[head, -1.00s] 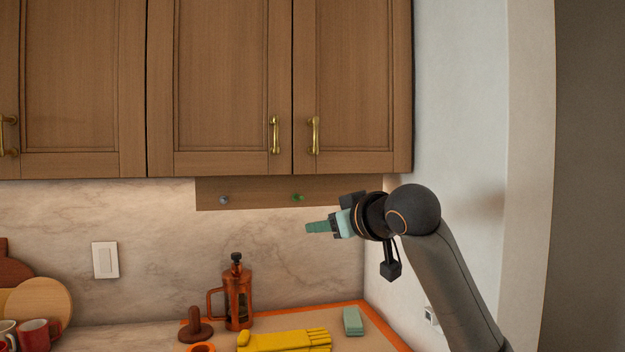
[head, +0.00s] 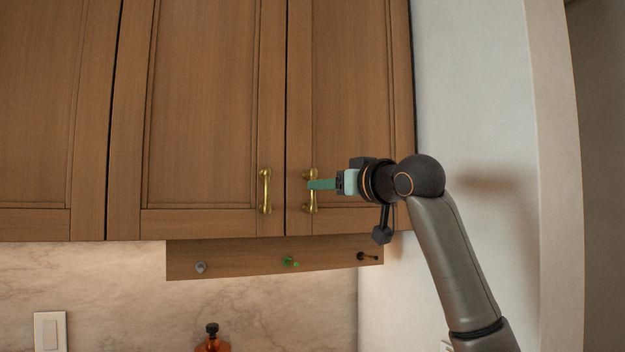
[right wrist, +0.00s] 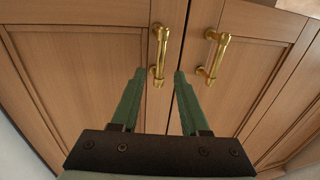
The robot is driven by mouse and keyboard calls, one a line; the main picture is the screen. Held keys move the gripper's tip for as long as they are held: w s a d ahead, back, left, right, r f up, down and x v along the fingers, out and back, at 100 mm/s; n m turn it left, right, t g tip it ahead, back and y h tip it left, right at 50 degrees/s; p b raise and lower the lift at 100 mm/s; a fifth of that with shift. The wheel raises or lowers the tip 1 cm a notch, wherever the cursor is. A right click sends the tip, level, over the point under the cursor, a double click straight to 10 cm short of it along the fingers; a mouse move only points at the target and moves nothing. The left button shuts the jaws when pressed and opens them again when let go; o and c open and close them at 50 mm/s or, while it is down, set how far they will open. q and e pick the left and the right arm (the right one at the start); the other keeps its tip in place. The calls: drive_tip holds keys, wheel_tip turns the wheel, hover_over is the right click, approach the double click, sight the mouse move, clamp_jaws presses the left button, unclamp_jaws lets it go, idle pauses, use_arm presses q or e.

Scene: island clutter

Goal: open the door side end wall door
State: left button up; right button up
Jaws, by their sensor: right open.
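The end wall door (head: 352,90) is the rightmost wooden cabinet door, beside the white wall, and it is closed. Its upright brass handle (head: 311,203) is near its lower left corner. My right gripper (head: 312,185) is open at this handle, its green fingers partly covering it in the head view. In the right wrist view the handle (right wrist: 160,50) shows between and just beyond the two open fingertips (right wrist: 158,74); I cannot tell whether they touch it. My left gripper is not in view.
The neighbouring door (head: 205,110) is closed, with its own brass handle (head: 265,190) close by on the left. A wooden peg rail (head: 230,262) hangs below the cabinets. A white wall (head: 470,100) stands close on the right.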

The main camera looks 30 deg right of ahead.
sight(313, 205)
drive_tip(key=shift+w+d+p, duration=0.1)
drive_tip(key=shift+w+p, duration=0.75)
drive_tip(key=shift+w, duration=2)
clamp_jaws()
